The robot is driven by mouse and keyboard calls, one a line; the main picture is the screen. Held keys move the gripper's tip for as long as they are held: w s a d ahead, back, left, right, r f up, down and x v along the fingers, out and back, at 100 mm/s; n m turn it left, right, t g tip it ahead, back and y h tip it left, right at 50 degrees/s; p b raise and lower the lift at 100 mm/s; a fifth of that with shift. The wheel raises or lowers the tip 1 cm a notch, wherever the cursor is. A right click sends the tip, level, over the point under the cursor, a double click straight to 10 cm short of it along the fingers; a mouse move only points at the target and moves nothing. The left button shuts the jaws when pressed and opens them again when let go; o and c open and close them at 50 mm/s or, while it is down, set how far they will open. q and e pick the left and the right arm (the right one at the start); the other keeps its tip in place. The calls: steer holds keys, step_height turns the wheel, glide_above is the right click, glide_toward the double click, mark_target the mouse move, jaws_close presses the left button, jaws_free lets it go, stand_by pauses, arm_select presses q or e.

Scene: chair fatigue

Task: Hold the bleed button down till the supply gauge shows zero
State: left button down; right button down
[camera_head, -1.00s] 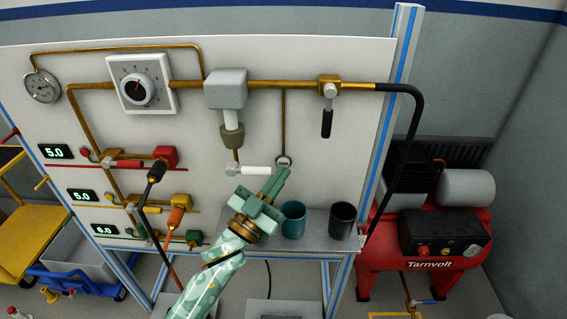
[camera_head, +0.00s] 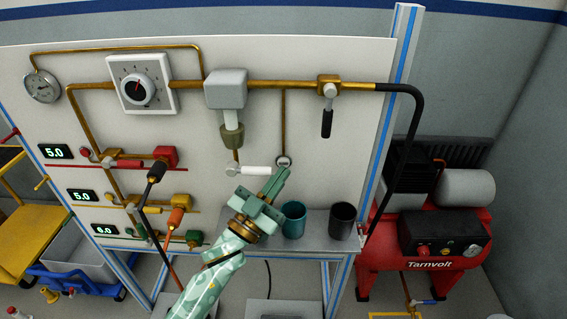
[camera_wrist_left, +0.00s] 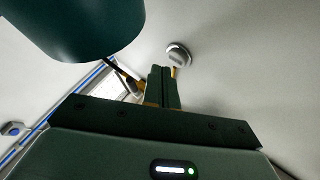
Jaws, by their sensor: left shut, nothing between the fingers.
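The bleed button (camera_head: 283,160) is a small round fitting at the lower end of a thin brass pipe on the white panel. It also shows in the left wrist view as a round metal button (camera_wrist_left: 178,54). My left gripper (camera_head: 283,172) is shut and empty, its green fingertips just below and in front of the button. In the left wrist view its fingers (camera_wrist_left: 163,72) point up beside the button; I cannot tell whether they touch it. The supply gauge is likely the round dial (camera_head: 42,86) at upper left; its needle is too small to read. My right gripper is not in view.
A white lever (camera_head: 256,170) sits left of my fingertips. A teal cup (camera_head: 294,220) and a dark cup (camera_head: 343,221) stand on the grey shelf (camera_head: 318,241) below. A black-handled valve (camera_head: 327,118) hangs at upper right. A red compressor (camera_head: 425,262) stands right of the panel.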

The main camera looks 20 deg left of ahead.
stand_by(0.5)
arm_select(q)
steer(key=shift+w+a, duration=0.15)
steer(key=shift+w, duration=0.25)
steer(key=shift+w+a, duration=0.1)
steer(key=shift+w, duration=0.25)
stand_by(0.5)
steer(key=shift+s, duration=0.1)
stand_by(4.2)
steer(key=shift+s+d+p, duration=0.25)
steer(key=shift+s+p, duration=0.2)
steer(key=shift+s, duration=0.2)
steer(key=shift+s, duration=0.1)
steer(key=s+p, duration=0.1)
steer(key=s, duration=0.1)
steer(key=s+d+p, duration=0.1)
steer(key=s, duration=0.1)
steer(key=shift+s+d, duration=0.2)
steer(key=shift+s, duration=0.15)
